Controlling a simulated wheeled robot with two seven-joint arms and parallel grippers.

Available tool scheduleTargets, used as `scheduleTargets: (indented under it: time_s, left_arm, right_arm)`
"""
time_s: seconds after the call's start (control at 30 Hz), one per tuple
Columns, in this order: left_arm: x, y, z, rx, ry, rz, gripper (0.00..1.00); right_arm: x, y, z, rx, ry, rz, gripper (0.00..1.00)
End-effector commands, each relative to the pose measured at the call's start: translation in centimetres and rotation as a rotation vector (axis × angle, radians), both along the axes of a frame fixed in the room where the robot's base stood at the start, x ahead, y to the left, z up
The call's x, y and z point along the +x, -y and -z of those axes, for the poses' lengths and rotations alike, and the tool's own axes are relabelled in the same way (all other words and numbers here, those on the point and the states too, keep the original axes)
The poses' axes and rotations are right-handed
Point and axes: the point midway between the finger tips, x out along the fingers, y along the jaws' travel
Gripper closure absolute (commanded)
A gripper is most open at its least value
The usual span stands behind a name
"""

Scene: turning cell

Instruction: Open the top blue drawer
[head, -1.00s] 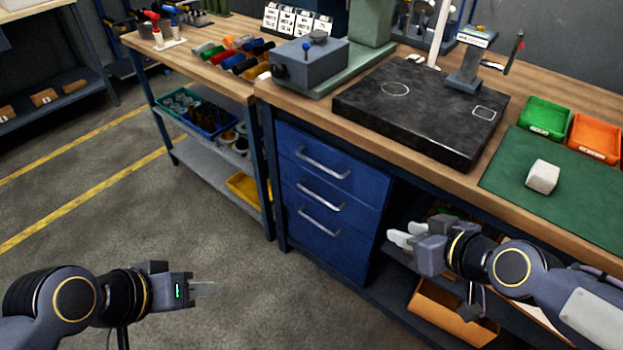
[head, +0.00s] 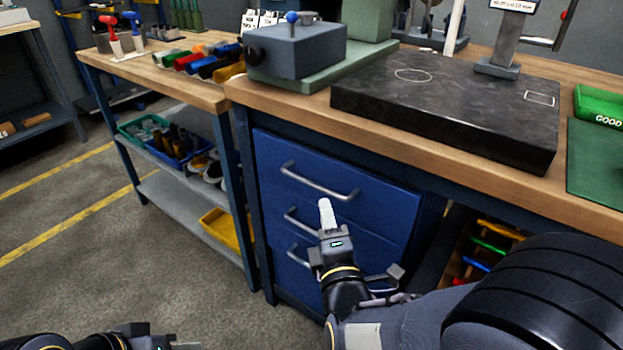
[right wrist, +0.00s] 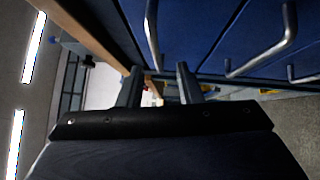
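The top blue drawer (head: 300,158) is shut, under the left end of the bench top. Its silver bar handle (head: 318,183) is in full view. My right gripper (head: 327,212) is in front of the drawers, with its pale fingertips just below the top handle in the head view. In the right wrist view my right gripper (right wrist: 160,78) has its two fingers apart with nothing held. The top handle (right wrist: 152,38) shows between them there, but contact cannot be made out. My left gripper (head: 185,346) is cut off by the bottom edge.
Two more blue drawers with handles sit below, partly hidden by my right arm. The bench top (head: 290,112) overhangs the drawers and carries a black plate (head: 440,100). A side shelf (head: 190,185) stands to the left. The floor before it is clear.

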Motion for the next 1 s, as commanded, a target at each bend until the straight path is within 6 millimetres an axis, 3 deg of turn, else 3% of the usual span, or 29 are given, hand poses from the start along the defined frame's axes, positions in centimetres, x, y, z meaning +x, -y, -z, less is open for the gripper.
scheduleTargets:
  time_s: [0.17, 0.6, 0.97, 1.0]
  left_arm:
    - [0.0, 0.0, 0.5, 0.000, 0.002, -0.001, 0.64]
    - [-0.1, 0.0, 1.9, 0.000, 0.001, 0.000, 0.64]
    - [0.0, 0.0, 1.9, 0.000, 0.001, 0.000, 0.64]
    - [0.0, 0.0, 1.9, 0.000, 0.001, 0.000, 0.64]
  right_arm:
    - [0.7, -0.4, -0.2, -0.023, 0.028, 0.003, 0.68]
    - [6.8, -1.4, -1.0, -0.022, 0.026, 0.003, 0.68]
    - [7.5, -1.5, -1.1, -0.023, 0.023, 0.001, 0.68]
    - [7.5, -1.5, -1.1, -0.023, 0.023, 0.001, 0.71]
